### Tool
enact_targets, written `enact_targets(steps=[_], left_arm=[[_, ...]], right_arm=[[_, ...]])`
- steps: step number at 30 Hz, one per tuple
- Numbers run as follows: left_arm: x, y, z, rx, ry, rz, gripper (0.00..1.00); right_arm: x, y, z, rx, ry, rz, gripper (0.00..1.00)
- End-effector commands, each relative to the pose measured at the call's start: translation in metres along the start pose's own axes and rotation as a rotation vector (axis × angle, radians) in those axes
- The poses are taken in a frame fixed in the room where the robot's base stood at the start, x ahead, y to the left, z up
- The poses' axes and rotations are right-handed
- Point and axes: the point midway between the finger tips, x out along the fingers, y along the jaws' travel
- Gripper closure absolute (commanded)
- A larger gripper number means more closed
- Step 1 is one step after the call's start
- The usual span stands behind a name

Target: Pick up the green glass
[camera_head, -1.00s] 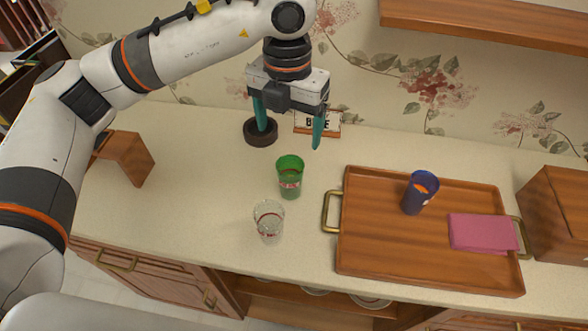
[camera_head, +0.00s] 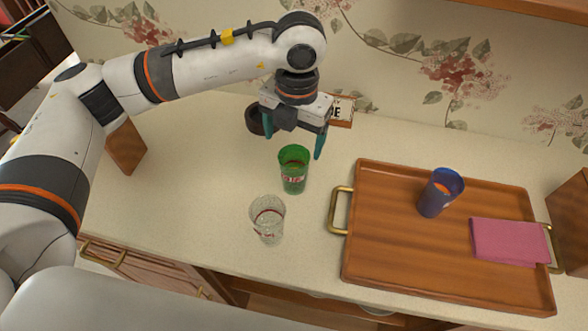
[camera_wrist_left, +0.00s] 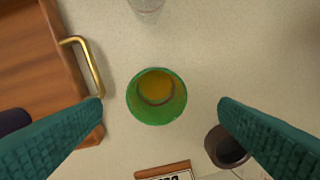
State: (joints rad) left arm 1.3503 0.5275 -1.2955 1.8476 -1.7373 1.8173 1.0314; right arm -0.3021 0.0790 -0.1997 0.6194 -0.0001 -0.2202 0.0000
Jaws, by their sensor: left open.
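The green glass (camera_head: 294,170) stands upright on the pale counter (camera_head: 180,200), left of the tray. My left gripper (camera_head: 294,146) is open and empty, pointing down above and slightly behind the green glass in the head view. In the left wrist view the green glass (camera_wrist_left: 157,97) is seen from above, between the two teal fingers (camera_wrist_left: 160,105) and apart from both. Its inside shows a yellowish round bottom. My right gripper is not in view.
A clear glass (camera_head: 267,220) stands just in front of the green one. A wooden tray (camera_head: 380,250) with brass handles holds a blue glass (camera_head: 439,193) and a pink cloth (camera_head: 510,241). A dark round object (camera_head: 254,120) and a small sign (camera_head: 341,110) are behind.

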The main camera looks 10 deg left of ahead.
Motion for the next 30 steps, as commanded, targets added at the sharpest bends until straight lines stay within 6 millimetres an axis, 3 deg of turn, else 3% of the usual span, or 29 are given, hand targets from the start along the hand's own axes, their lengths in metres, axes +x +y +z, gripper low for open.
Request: enact_targets(steps=[7,15,23,26,30], left_arm=[[0.019,0.001,0.0,-0.001,-0.004,-0.001,0.17],[0.057,0.004,0.0,0.0,-0.003,0.0,0.17],[0.063,0.004,-0.001,0.0,0.0,0.0,0.17],[0.063,0.004,-0.001,0.0,0.0,0.0,0.28],[0.062,0.004,-0.001,0.0,0.0,0.0,0.51]], right_arm=[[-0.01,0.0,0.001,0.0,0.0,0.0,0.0],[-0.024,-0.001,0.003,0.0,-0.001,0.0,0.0],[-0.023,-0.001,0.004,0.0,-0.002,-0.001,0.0],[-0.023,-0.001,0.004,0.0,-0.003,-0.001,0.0],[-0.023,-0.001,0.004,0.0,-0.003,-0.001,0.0]])
